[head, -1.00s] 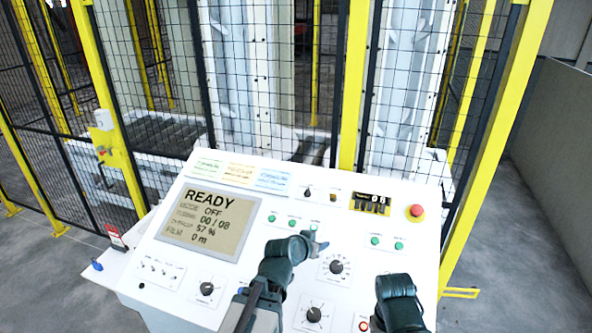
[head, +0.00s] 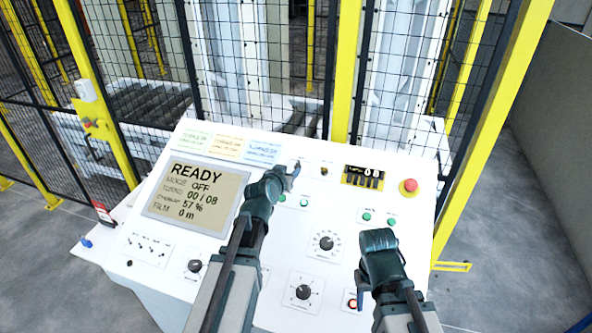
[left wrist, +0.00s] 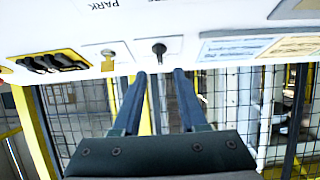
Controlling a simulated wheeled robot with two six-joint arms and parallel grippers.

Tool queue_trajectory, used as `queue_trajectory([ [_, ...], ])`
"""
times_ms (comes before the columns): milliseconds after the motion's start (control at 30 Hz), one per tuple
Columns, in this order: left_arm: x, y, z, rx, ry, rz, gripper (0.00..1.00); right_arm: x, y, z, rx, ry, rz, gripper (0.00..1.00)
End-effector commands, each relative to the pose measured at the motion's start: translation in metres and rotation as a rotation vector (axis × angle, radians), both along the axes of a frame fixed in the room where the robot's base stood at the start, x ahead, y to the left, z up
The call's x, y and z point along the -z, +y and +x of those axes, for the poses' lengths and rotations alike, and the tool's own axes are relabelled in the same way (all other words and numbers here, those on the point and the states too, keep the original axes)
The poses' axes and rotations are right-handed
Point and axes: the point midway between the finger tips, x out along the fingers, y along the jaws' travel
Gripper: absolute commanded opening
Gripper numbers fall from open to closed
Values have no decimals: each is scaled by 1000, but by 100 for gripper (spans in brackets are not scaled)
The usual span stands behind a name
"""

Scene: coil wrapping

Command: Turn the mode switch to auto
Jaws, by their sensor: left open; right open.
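The mode switch (left wrist: 158,48) is a small black knob on a white plate. In the left wrist view it sits just beyond and between my left fingertips (left wrist: 160,73), with no clear contact. In the head view my left gripper (head: 292,172) is open at the panel's upper middle and largely covers the switch. The display (head: 196,195) reads READY and mode OFF. My right gripper (head: 362,298) is open and empty over the lower right of the panel, its fingers partly hidden.
Paper labels (head: 228,147) lie left of the switch. Yellow posts and mesh fence stand behind the console.

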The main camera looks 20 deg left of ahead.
Motion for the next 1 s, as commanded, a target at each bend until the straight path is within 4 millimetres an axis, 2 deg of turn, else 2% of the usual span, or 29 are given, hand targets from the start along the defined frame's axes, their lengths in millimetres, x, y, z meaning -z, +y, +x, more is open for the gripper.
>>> queue_trajectory([
  [33,9,0,15,2,0,1,42,9,0,0,1,0,0,50],
  [100,13,0,27,1,0,0,42,13,0,0,1,-1,0,50],
  [333,25,-1,58,0,0,1,42,25,0,0,-2,-1,-1,50],
  [533,29,-2,69,0,0,-1,42,29,0,0,-3,0,-1,50],
  [867,29,-3,70,0,1,0,42,29,0,0,-4,0,-1,50],
  [1000,29,-2,70,0,1,0,19,29,0,0,-4,0,-1,50],
])
